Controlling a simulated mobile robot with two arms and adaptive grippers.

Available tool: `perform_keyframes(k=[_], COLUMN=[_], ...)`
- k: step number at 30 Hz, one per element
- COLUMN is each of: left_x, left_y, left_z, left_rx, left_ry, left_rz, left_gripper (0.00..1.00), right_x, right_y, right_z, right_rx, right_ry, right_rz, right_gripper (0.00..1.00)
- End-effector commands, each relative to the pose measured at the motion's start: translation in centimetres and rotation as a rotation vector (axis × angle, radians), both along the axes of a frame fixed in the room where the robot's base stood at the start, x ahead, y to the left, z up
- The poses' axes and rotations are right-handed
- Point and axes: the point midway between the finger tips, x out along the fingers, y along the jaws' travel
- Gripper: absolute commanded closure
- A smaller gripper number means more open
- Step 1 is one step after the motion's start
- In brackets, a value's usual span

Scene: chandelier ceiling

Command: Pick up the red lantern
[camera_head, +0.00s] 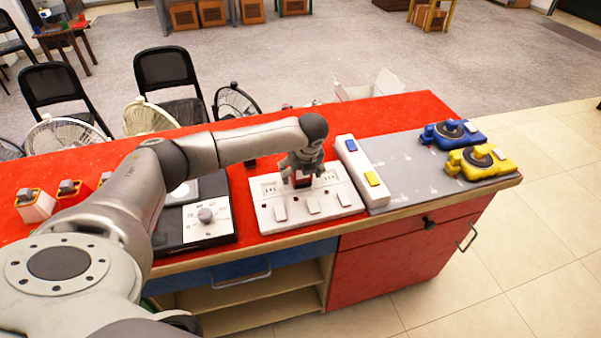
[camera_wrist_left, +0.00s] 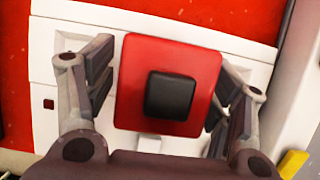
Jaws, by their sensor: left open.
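The red lantern (camera_wrist_left: 168,95) shows from above in the left wrist view as a red square top with a black knob in its middle. My left gripper (camera_wrist_left: 165,105) is open, with one finger on each side of the lantern. I cannot tell whether the fingers touch it. In the head view, my left gripper (camera_head: 301,168) points down over the white panel (camera_head: 268,215), and a little of the red lantern (camera_head: 301,182) shows between its fingers. The rest of the lantern is hidden by the gripper. My right gripper is not in view.
The panel lies on a red-topped counter (camera_head: 400,106). A white strip (camera_head: 351,160) with blue and yellow buttons lies close on the right. A black device with a dial (camera_head: 206,217) is on the left. Blue (camera_head: 452,133) and yellow (camera_head: 480,161) devices stand at the right end.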

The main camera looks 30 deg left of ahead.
Motion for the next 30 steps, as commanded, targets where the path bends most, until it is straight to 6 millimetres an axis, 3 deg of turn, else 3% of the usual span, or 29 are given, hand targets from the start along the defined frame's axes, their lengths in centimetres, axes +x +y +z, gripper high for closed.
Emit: perform_keyframes(k=[10, 26, 30], left_x=[0.17, 0.23, 0.24], left_y=[0.19, 0.23, 0.23], left_z=[-0.87, -0.71, -0.70], left_rx=[-0.001, -0.001, -0.001], left_ry=[0.001, -0.002, -0.002], left_rz=[-0.001, 0.000, 0.000], left_gripper=[0.25, 0.92, 0.92], right_x=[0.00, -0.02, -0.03], right_y=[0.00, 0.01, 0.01], right_z=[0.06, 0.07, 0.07], right_rx=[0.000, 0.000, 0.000], right_ry=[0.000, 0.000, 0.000], right_rz=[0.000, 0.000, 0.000], right_gripper=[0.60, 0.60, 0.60])
